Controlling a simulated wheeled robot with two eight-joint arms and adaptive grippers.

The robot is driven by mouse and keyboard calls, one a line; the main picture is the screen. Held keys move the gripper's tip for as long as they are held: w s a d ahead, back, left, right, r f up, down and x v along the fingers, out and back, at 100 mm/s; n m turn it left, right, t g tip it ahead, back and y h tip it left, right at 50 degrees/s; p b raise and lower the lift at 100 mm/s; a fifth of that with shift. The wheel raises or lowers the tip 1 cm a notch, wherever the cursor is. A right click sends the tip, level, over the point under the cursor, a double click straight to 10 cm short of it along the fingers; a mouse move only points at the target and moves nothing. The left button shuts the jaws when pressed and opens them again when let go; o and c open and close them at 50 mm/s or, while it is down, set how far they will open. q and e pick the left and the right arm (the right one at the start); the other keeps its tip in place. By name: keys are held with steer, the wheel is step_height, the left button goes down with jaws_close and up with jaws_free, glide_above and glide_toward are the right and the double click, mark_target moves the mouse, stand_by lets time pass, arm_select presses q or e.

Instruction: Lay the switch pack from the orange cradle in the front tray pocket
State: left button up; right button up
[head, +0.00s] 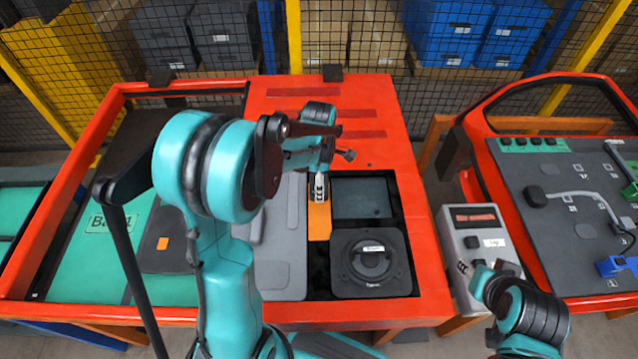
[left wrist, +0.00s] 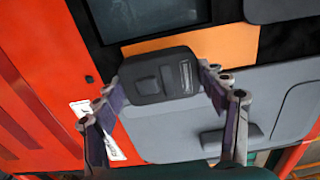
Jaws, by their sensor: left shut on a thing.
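The switch pack (left wrist: 150,84) is a small dark rounded block with a raised button and a pale label. In the left wrist view my left gripper (left wrist: 164,88) is shut on it, one finger at each side. The pack overlaps the edge of the orange piece (left wrist: 215,45), which looks like the cradle, and the grey panel; I cannot tell whether it touches either.
A dark rectangular recess (head: 362,197) and a round black speaker (head: 370,260) lie right of the orange piece, inside the red frame (head: 425,270). A grey control box (head: 478,225) stands farther right, beside a second red door (head: 480,150).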

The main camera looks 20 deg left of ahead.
arm_select(q)
step_height(320, 180, up, 10)
steer(key=p, duration=0.6)
steer(key=shift+f, duration=0.15)
